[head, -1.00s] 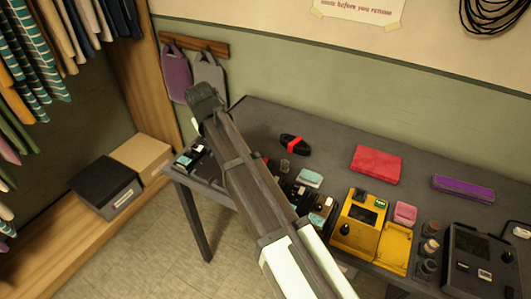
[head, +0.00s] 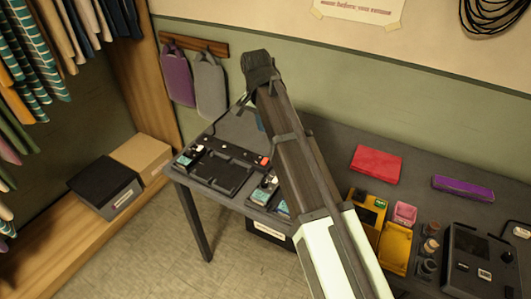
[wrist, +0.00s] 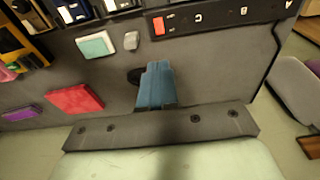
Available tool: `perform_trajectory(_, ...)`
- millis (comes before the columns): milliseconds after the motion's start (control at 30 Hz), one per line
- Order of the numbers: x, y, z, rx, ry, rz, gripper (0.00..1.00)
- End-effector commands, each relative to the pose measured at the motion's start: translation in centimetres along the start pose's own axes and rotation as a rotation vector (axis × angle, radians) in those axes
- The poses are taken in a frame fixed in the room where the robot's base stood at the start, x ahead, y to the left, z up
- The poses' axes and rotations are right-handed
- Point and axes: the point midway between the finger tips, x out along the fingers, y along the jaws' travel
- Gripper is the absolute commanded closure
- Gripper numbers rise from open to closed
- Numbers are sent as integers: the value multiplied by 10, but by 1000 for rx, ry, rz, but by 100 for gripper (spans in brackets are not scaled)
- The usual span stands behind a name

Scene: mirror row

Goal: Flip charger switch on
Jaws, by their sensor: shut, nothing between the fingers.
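The charger (head: 219,171) is a long black tray-like unit at the left end of the dark table, with small battery-like blocks at its left end. A red switch (head: 263,161) sits at its right end. In the wrist view the charger (wrist: 230,14) is a black strip along the top, with the red switch (wrist: 171,23) at its left end. Whether the switch is on cannot be told. My gripper (wrist: 157,66) is shut and empty over the table, apart from the switch. In the head view my arm mostly hides it; a blue sliver shows.
A red folded cloth (head: 376,163), a purple item (head: 462,188), a yellow device (head: 370,212) and a dark device (head: 480,258) lie to the right. A teal-topped block (wrist: 95,44) and a small grey piece (wrist: 131,40) lie near the gripper. Bags (head: 210,88) hang on the wall behind.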

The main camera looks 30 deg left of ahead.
Motion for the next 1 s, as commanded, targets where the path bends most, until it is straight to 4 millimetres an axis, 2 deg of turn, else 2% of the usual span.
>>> perform_trajectory(233,3,0,0,-2,0,0,100)
perform_trajectory(367,13,0,1,-3,-1,1,100)
perform_trajectory(1000,110,0,1,-4,-1,1,100)
